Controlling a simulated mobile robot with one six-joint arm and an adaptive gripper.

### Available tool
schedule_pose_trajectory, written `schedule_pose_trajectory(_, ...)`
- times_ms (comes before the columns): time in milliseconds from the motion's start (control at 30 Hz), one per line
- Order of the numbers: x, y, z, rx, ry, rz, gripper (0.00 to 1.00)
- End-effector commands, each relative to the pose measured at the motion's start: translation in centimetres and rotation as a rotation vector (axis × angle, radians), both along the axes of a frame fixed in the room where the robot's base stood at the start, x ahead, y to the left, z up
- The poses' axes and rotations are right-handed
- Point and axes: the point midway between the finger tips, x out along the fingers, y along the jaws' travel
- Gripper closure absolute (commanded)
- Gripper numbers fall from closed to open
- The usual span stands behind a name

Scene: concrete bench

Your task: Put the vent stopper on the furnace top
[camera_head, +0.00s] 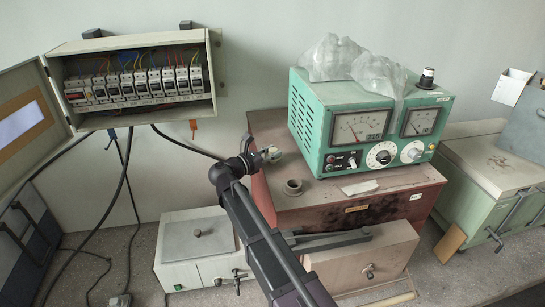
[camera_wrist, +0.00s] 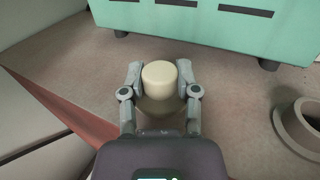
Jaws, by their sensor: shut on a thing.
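My gripper (camera_wrist: 161,85) is shut on a cream, round-topped cylinder, the vent stopper (camera_wrist: 160,75), with a finger on each side of it. In the head view my gripper (camera_head: 268,155) is over the back left part of the reddish-brown furnace top (camera_head: 330,205). The stopper is mostly hidden by the gripper there. I cannot tell whether its underside touches the top. A grey-brown vent collar (camera_head: 292,187) stands on the furnace top, nearer the front; it also shows at the right edge of the wrist view (camera_wrist: 300,125), apart from the stopper.
A green meter box (camera_head: 318,130) with plastic wrap (camera_head: 335,58) stands on the furnace, right of my gripper. A pale flat piece (camera_head: 360,187) lies before it. An open breaker box (camera_head: 135,85) hangs at left. A white lidded unit (camera_head: 197,245) stands below left.

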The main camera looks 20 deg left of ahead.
Motion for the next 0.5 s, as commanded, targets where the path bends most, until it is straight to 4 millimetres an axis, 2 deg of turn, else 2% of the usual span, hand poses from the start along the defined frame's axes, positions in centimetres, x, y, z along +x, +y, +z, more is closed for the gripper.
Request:
schedule_pose_trajectory(467,-0.04,0.05,-0.4,0.0,0.0,0.001,1.0)
schedule_pose_trajectory(500,-0.04,0.06,-0.41,0.0,0.0,0.001,0.56)
